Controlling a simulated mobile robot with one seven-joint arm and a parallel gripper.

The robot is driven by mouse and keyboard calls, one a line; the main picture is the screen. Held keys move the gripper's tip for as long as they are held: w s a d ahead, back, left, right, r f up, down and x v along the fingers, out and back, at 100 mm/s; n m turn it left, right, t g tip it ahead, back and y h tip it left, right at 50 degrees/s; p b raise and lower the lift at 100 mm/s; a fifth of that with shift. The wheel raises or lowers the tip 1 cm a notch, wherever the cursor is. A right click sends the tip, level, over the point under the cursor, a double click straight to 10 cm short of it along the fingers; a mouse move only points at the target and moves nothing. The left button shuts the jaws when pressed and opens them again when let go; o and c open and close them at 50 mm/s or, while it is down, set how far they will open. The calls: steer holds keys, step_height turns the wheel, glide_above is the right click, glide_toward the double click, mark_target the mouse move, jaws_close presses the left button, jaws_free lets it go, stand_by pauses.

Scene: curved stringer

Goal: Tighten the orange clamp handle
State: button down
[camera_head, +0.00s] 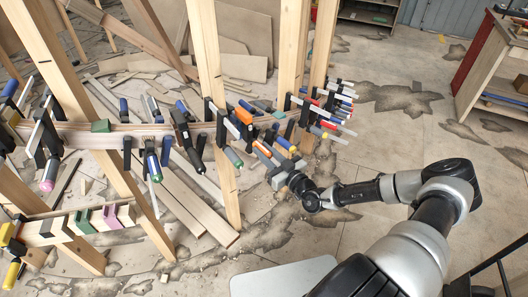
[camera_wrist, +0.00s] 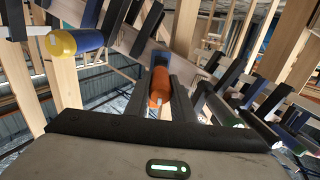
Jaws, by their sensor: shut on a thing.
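The orange clamp handle (camera_wrist: 160,86) shows in the middle of the wrist view, between the two dark fingers of my gripper (camera_wrist: 163,98). The fingers are shut on it, one on each side, and its rounded end points toward my palm. The far part of its clamp is partly hidden behind the fingers. In the head view my gripper (camera_head: 268,160) reaches in from the right to the crowded row of clamps on the curved wooden stringer (camera_head: 85,136). Several orange handles lie close together there, so the held one is hard to single out.
A yellow and blue handle (camera_wrist: 75,42) is left of my gripper in the wrist view. Wooden posts (camera_head: 208,60) stand behind and among the clamps. The floor (camera_head: 385,125) right of the stringer is mostly open.

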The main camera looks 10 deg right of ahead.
stand_by(0.4)
steer(key=c, duration=1.5)
jaws_free()
steer(key=shift+s, duration=0.1)
steer(key=v, duration=1.7)
steer(key=shift+s+d, duration=0.1)
